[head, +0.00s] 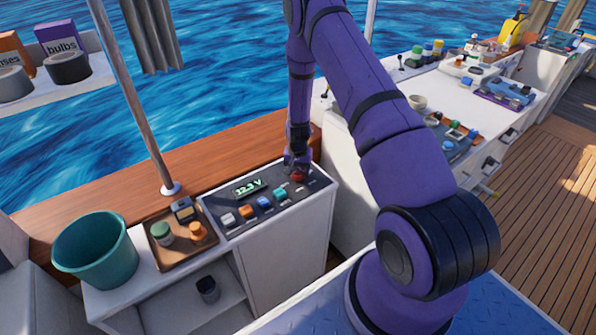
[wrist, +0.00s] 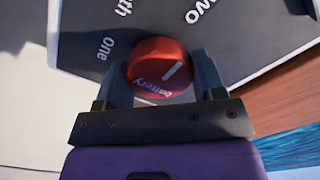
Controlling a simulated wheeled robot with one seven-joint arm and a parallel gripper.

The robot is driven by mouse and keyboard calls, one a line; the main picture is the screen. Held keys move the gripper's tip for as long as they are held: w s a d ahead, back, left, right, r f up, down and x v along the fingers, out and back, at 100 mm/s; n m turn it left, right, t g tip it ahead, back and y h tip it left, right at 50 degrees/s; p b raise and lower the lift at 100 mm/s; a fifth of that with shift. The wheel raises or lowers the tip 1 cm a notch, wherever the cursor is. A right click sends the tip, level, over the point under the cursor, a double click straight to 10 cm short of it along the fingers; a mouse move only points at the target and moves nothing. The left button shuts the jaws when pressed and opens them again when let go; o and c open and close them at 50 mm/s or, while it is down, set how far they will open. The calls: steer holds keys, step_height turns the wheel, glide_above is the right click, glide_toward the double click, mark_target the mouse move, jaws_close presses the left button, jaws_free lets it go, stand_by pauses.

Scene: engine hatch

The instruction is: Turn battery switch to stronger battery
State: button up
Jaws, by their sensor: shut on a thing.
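The red battery switch knob (wrist: 158,66) sits on the dark panel, with "battery" and a white line on its top. The line slants toward the upper right in the wrist view, roughly toward the label "Two" (wrist: 203,10). The label "One" (wrist: 102,48) is to the left, and a partly cut-off label ending in "th" (wrist: 122,6) is between them. My gripper (wrist: 162,84) is shut on the knob, one finger on each side. In the head view my gripper (head: 297,160) is over the panel's right end. The panel display (head: 249,188) appears to read 12.3 V.
Several coloured switches (head: 264,203) line the panel left of the knob. A tray (head: 178,262) with jars, a teal bucket (head: 95,245) and a metal pole (head: 135,95) stand further left. A white counter (head: 385,100) with more items is behind my arm.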

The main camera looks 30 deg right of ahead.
steer(key=n, duration=0.5)
steer(key=shift+n, duration=0.4)
steer(key=n, duration=1.7)
steer(key=shift+n, duration=0.4)
steer(key=o, duration=0.9)
steer(key=shift+r, duration=0.1)
